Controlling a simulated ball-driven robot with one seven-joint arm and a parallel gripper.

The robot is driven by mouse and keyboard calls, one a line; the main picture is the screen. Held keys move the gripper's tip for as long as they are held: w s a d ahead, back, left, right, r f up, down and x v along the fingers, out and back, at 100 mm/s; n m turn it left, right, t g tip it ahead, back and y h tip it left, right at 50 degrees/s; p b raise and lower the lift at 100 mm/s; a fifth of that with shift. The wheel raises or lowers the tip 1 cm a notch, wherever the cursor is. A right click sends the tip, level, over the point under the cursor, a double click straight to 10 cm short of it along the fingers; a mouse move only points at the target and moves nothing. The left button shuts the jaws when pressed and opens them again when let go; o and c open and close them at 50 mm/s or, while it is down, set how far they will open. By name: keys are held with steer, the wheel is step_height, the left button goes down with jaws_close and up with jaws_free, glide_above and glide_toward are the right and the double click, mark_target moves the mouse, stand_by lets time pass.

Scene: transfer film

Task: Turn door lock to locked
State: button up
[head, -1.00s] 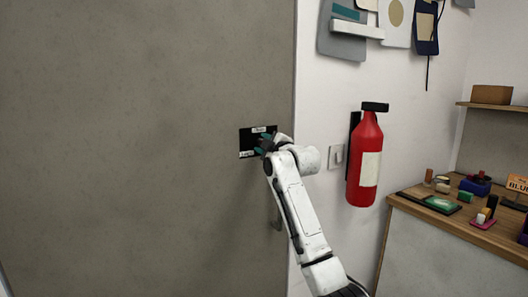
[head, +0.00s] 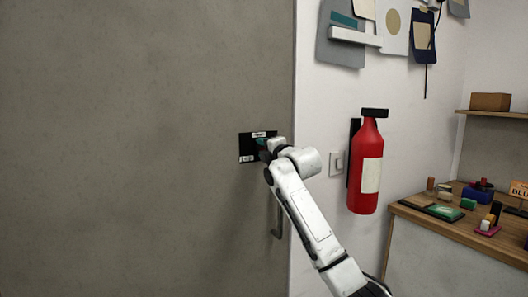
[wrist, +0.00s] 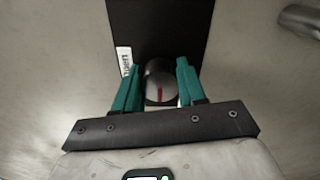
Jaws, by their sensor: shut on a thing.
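The grey door (head: 130,150) fills the left of the head view and looks closed. A black lock plate (head: 245,147) is on it near its right edge, with a white label above and another at lower left. In the wrist view the plate (wrist: 185,25) runs up from a round metal knob (wrist: 160,82) with a red mark pointing along the picture's vertical. My gripper (wrist: 159,70) is shut on the knob, a teal finger on either side. In the head view my gripper (head: 264,147) covers most of the knob. The label (wrist: 124,60) beside the left finger is too blurred to read surely.
A door handle (head: 279,220) hangs below the lock, partly behind my arm. A light switch (head: 337,163) and a red extinguisher (head: 367,165) are on the wall to the right. A wooden counter (head: 440,215) with small items stands at far right.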

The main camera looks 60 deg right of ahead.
steer(key=shift+f, duration=0.1)
stand_by(0.4)
steer(key=o, duration=1)
steer(key=shift+o, duration=0.2)
steer(key=b+v, duration=0.1)
steer(key=v, duration=0.9)
steer(key=shift+s+a+b, duration=0.2)
steer(key=shift+s+b, duration=0.1)
